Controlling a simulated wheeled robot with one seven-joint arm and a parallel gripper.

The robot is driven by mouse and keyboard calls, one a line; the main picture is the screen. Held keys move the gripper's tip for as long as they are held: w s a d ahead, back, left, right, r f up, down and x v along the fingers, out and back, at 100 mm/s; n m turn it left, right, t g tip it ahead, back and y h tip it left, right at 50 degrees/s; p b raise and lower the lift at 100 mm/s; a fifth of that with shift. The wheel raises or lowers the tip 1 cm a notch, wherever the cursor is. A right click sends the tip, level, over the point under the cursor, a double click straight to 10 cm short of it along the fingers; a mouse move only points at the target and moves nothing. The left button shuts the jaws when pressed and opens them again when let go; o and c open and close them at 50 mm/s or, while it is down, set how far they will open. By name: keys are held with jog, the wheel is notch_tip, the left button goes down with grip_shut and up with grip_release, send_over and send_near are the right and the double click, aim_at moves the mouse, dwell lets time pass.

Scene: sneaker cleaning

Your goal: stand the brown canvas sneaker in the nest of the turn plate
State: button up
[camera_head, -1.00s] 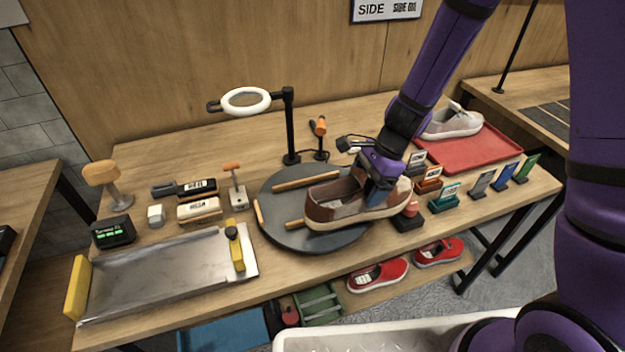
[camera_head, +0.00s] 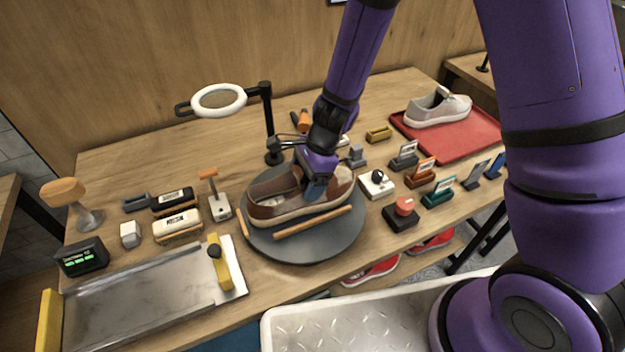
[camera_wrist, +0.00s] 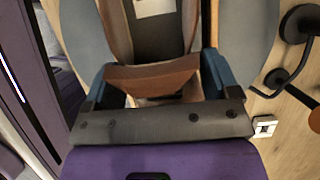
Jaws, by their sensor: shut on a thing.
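The brown canvas sneaker (camera_head: 268,205) is over the dark round turn plate (camera_head: 300,252), upright, its toe to the right. My gripper (camera_head: 316,188) is shut on its right part from above; in the wrist view my gripper's blue fingers (camera_wrist: 158,84) flank the brown canvas (camera_wrist: 150,76). A wooden bar (camera_head: 312,222) of the plate shows along the near side of the sneaker, and a short bar (camera_head: 243,223) lies at the plate's left. The far bar is hidden behind the sneaker. I cannot tell whether the sole touches the plate.
A ring lamp (camera_head: 219,99) stands behind the plate. A metal tray (camera_head: 150,295) lies front left, brushes (camera_head: 177,225) behind it. Small stands and a red button (camera_head: 403,208) are close to the right. A pale sneaker (camera_head: 437,108) rests on a red tray (camera_head: 455,142).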

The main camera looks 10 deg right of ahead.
jog(key=shift+f, duration=0.45)
jog(key=shift+f, duration=0.1)
jog(key=o, duration=1)
jog(key=v, duration=1.2)
